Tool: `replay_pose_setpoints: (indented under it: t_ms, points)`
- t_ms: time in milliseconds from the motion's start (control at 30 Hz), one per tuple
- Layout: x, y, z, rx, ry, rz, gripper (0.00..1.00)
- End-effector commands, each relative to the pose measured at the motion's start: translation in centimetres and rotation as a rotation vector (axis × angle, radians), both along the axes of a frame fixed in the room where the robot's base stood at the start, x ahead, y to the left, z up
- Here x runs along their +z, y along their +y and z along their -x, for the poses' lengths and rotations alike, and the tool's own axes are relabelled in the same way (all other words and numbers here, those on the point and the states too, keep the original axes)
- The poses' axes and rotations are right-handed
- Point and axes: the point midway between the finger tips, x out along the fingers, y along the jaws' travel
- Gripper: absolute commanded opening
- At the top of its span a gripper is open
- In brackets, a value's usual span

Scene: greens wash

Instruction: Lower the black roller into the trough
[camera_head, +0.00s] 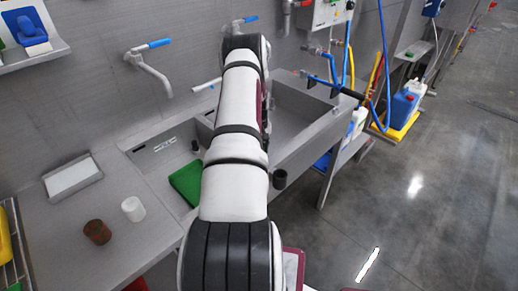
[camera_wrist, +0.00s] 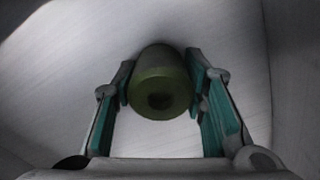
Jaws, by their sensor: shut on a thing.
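In the wrist view my gripper (camera_wrist: 162,100) is shut on an olive-green cylinder (camera_wrist: 160,70) with a dark hollow in its near end. Its teal finger pads press on both sides. It looks dark olive rather than plain black. Pale brushed metal surrounds it, with sloping walls at the sides; I cannot tell whether it touches the metal. In the head view my arm reaches over the steel sink trough (camera_head: 290,118) and hides my gripper and the held cylinder. A small dark cylinder (camera_head: 280,179) shows at the sink's front edge, beside my arm.
A green block (camera_head: 187,181) lies in the left basin. A white cup (camera_head: 133,209), a brown cylinder (camera_head: 97,231) and a pale tray (camera_head: 72,177) stand on the left counter. A blue-handled tap (camera_head: 150,62) is behind. Blue hoses (camera_head: 386,60) hang at right.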

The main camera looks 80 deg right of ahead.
Motion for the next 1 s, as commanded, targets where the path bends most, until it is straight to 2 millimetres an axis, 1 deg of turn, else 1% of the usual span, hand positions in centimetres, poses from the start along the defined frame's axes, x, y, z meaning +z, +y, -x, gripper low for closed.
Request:
replay_pose_setpoints:
  t_ms: [467,500,567,600,867,1000]
  points:
    - [-0.38,0.00,0.01,0.000,0.000,0.000,0.10]
    - [-0.38,0.00,0.01,0.000,0.000,0.000,0.46]
    - [-0.38,0.00,0.01,0.000,0.000,0.000,0.59]
    - [-0.38,0.00,0.00,0.000,0.000,0.000,0.62]
    - [-0.37,0.02,0.01,0.000,0.000,0.000,0.62]
    - [0.34,-0.04,0.00,0.000,0.000,0.001,0.62]
